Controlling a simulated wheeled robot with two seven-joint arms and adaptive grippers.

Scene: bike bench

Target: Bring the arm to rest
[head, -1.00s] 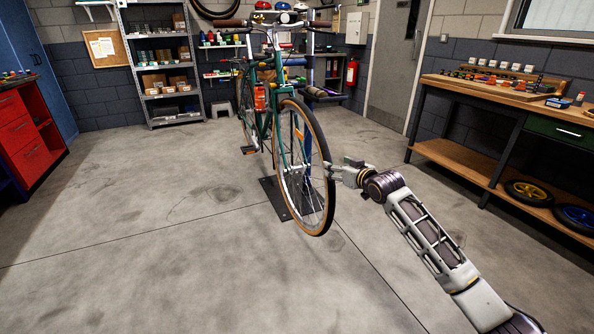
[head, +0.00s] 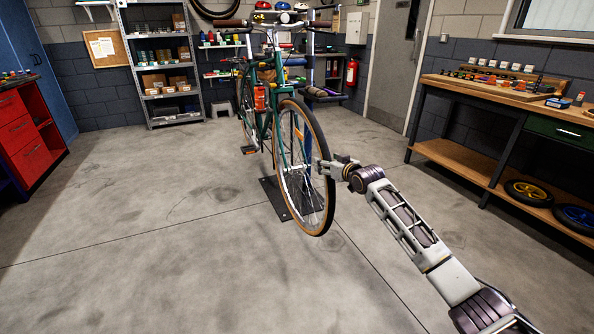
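My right arm reaches in from the lower right, and its gripper (head: 323,167) is at the front wheel (head: 330,200) of the green bicycle (head: 281,130). The fingertips overlap the right side of the tyre in the picture. I cannot tell whether they touch it, or whether the fingers are open or shut. The bicycle stands upright at a stand with a dark floor plate (head: 275,199). My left gripper is not in view.
A wooden workbench (head: 470,88) with small parts on top and wheels on its lower shelf stands at the right. A red tool cabinet (head: 22,135) is at the left, and metal shelving (head: 163,103) at the back. The floor at front left is clear.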

